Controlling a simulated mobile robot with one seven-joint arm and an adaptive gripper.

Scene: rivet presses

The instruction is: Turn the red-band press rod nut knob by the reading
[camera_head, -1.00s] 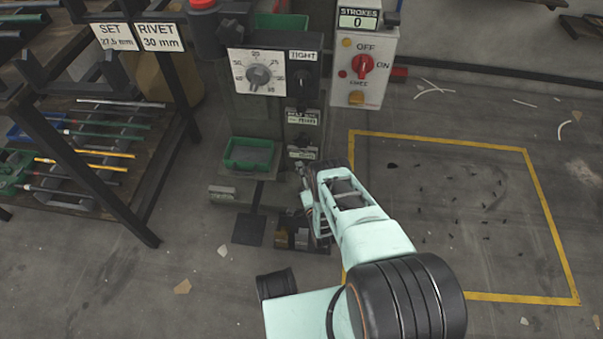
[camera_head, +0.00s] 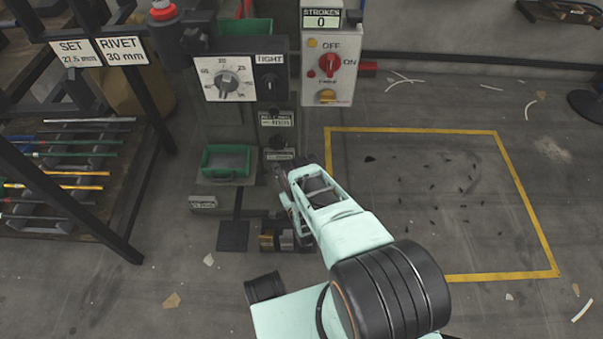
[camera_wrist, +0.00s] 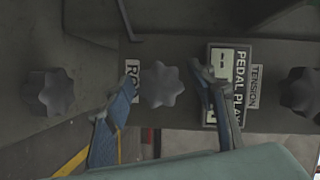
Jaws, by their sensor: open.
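The press (camera_head: 240,130) stands at the centre of the head view with a red cap (camera_head: 163,11) at its upper left. In the wrist view, a dark lobed knob (camera_wrist: 160,85) sits beside a label reading "RO…" (camera_wrist: 131,72), partly covered by a finger. My gripper (camera_wrist: 165,82) is open, with one blue-padded finger on each side of this knob; I cannot tell if either touches it. In the head view my gripper (camera_head: 283,185) is low at the press's right side, and the knob is hidden there.
Other lobed knobs sit left (camera_wrist: 50,92) and right (camera_wrist: 300,90), the right one near "PEDAL PLAY" and "TENSION" labels. A dial (camera_head: 226,85), a "TIGHT" knob (camera_head: 271,85) and a control box (camera_head: 329,70) are above. Signs (camera_head: 102,51) read SET 27.5 mm, RIVET 30 mm.

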